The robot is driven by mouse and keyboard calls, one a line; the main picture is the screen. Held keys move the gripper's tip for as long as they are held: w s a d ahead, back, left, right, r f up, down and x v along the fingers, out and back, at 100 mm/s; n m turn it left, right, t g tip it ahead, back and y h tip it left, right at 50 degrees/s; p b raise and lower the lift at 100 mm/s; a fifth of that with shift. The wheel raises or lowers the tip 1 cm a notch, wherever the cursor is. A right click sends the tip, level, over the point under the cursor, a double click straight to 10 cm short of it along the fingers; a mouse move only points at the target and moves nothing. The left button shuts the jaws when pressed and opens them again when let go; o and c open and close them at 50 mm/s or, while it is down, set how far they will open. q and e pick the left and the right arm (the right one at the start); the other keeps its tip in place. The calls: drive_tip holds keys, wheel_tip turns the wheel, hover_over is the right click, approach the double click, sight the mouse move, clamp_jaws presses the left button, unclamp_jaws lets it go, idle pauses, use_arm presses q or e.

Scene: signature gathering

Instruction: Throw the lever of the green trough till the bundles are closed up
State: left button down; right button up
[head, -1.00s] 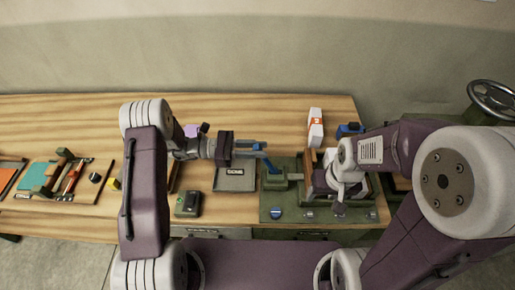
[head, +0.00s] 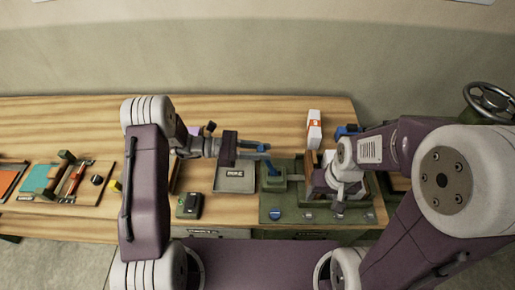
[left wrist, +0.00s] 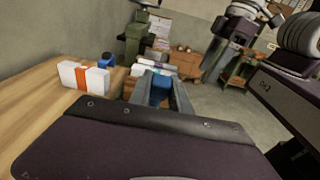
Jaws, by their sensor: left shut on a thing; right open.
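The green trough (head: 298,217) stands on a green base at the right end of the table. My right arm covers much of it. Its blue lever (head: 269,165) stands tilted at its left side. My left gripper (head: 263,150) is shut on the lever's upper end. In the left wrist view the blue lever (left wrist: 160,88) sits between the two grey fingers. Pale, coloured bundles (left wrist: 156,67) lie beyond the fingers there, partly hidden. My right gripper (head: 338,206) is open over the front of the trough. I cannot tell how closely the bundles sit together.
A white and orange box (head: 314,130) stands behind the trough, with a blue object (head: 347,130) beside it. A grey tray (head: 234,178) and a dark device (head: 189,205) lie left of the trough. A board with tools (head: 65,182) lies further left. A handwheel (head: 491,98) stands at the right.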

use_arm(q)
drive_tip(key=d+y+p, duration=0.6)
drive_tip(key=d+y, duration=0.1)
drive_tip(key=d, duration=0.2)
drive_tip(key=shift+d+r, duration=0.15)
drive_tip(key=shift+d, duration=0.25)
drive_tip(key=c, duration=1.2)
unclamp_jaws()
